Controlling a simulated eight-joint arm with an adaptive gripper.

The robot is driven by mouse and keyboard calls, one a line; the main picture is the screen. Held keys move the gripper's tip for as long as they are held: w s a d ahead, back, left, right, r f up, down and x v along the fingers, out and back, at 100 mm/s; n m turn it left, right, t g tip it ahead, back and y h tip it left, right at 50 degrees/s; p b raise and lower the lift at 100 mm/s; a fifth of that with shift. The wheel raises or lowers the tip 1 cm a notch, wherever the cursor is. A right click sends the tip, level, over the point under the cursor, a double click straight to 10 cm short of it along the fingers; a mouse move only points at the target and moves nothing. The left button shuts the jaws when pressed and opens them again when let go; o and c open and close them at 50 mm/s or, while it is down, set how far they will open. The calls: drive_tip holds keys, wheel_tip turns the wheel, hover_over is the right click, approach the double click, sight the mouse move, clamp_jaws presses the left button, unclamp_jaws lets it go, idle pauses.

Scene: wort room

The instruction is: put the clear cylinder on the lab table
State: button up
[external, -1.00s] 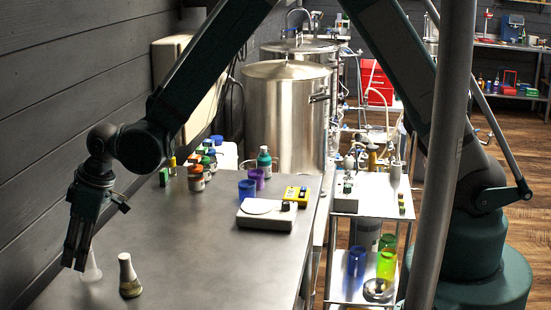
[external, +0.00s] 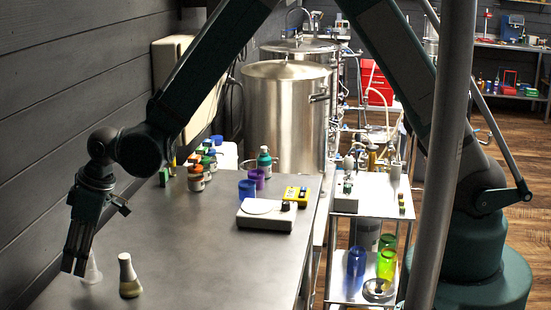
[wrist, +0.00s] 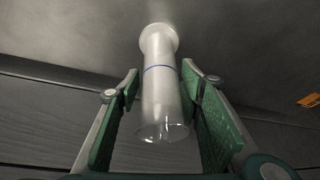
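The clear cylinder (wrist: 160,95) has a blue ring and a wide white foot, and stands on the grey lab table (external: 185,262). In the wrist view it is between the two green-padded fingers of my gripper (wrist: 160,80), with a gap on each side. My gripper is open around it. In the external view my gripper (external: 75,268) points down at the table's near left, and the cylinder (external: 93,270) shows just right of the fingers, partly hidden by them.
A conical flask (external: 129,277) stands close to the right of the cylinder. A white scale (external: 267,214), a yellow device (external: 297,194), a blue cup (external: 247,189) and several bottles (external: 197,178) stand farther back. A dark plank wall (external: 60,120) runs close along the left. The table's middle is clear.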

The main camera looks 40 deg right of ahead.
drive_tip(key=shift+r, duration=0.15)
drive_tip(key=v, duration=1.2)
idle(0.3)
idle(0.6)
drive_tip(key=shift+w+d, duration=0.1)
